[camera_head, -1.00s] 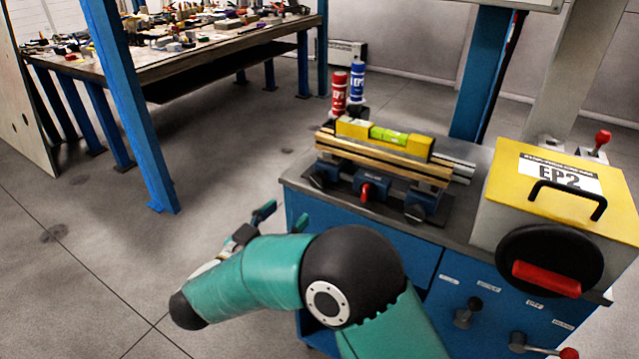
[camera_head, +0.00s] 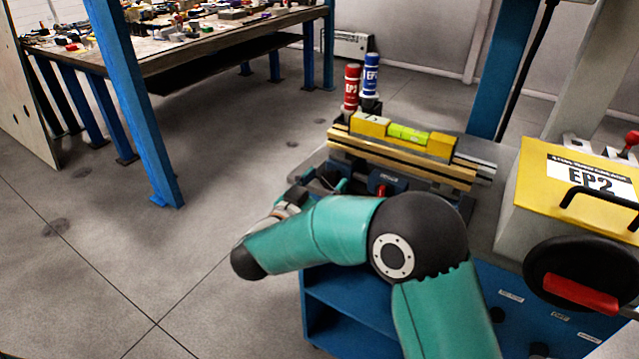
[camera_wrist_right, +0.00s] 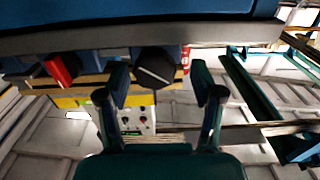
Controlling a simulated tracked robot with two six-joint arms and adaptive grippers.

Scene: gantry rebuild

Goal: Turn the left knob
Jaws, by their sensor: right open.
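A vise-like fixture (camera_head: 350,158) stands on the bench with a red knob (camera_head: 381,190) on its front. The left black knob (camera_head: 328,176) is partly hidden behind my right gripper (camera_head: 316,190). In the right wrist view this black knob (camera_wrist_right: 156,68) appears between the two fingertips of my open right gripper (camera_wrist_right: 160,74), nearer the left finger. No contact is clear, and I cannot tell how deep the knob sits between the fingers. The red knob (camera_wrist_right: 61,69) shows to its left there. My left gripper is out of view.
A yellow level (camera_head: 405,134) lies on wooden strips on the fixture. A red bottle (camera_head: 351,88) and a blue bottle (camera_head: 371,76) stand behind it. A yellow-topped box (camera_head: 550,185) stands to the right. The floor to the left is clear.

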